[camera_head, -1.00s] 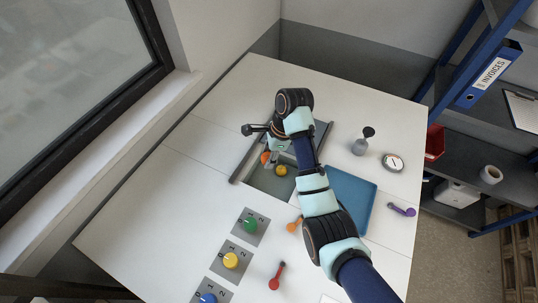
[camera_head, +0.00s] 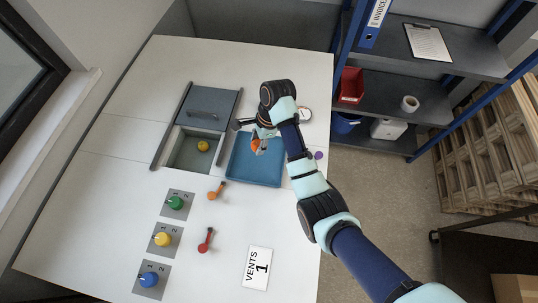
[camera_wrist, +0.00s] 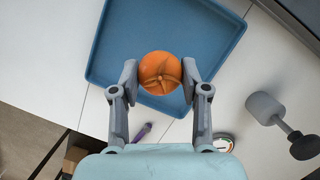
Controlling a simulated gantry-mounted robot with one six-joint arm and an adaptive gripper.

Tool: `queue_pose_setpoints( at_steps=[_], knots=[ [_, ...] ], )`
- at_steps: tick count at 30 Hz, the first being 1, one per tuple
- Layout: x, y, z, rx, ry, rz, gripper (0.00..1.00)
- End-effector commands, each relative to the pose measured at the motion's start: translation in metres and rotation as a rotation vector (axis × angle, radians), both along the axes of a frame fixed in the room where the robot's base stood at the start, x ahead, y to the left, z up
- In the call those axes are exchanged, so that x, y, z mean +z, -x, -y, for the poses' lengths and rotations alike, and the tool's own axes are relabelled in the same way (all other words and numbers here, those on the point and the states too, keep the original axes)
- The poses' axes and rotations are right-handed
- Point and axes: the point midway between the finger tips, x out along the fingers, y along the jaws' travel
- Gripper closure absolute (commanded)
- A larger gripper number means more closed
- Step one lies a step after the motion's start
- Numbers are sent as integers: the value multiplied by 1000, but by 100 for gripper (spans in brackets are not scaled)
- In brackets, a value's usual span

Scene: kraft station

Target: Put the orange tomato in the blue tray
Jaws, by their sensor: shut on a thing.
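The orange tomato (camera_wrist: 160,72) is between the two fingers of my gripper (camera_wrist: 160,84) in the wrist view, and my gripper is shut on it. In the head view the tomato (camera_head: 256,145) shows small and orange under my gripper (camera_head: 259,143), over the upper part of the blue tray. The blue tray (camera_head: 254,172) lies flat on the white table, and it looks empty where it shows. In the wrist view the tray (camera_wrist: 165,30) lies behind the tomato, with its near rim close to the fingers. I cannot tell how high the tomato is above the tray.
A recessed bin (camera_head: 186,156) left of the tray holds a yellow round fruit (camera_head: 203,146), with a grey sliding lid (camera_head: 208,108) behind it. A grey object with a dark knob (camera_wrist: 280,118) stands beside the tray.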

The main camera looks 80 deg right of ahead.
Motion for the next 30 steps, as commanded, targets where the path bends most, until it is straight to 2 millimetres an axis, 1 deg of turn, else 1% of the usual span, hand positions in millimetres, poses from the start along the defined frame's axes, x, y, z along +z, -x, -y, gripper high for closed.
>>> queue_pose_setpoints(
  at_steps=[1, 4, 6, 10, 16, 18, 24, 28, 29, 30],
  knots=[
    [-9, 1, -1, -1, -4, -3, 84],
    [-27, 1, -1, -1, -5, -4, 84],
    [-35, 1, -1, -1, -4, -2, 84],
    [-40, 0, -1, 0, -3, -2, 84],
    [-72, 1, -1, -1, -4, -2, 84],
    [-76, 0, 0, 0, -2, -1, 84],
    [-77, 0, 0, -1, -1, -1, 84],
    [-80, 0, -1, 0, -2, -1, 84],
    [-80, 0, -1, 0, -2, -1, 50],
    [-80, 0, -1, 0, -2, -1, 43]
  ],
)
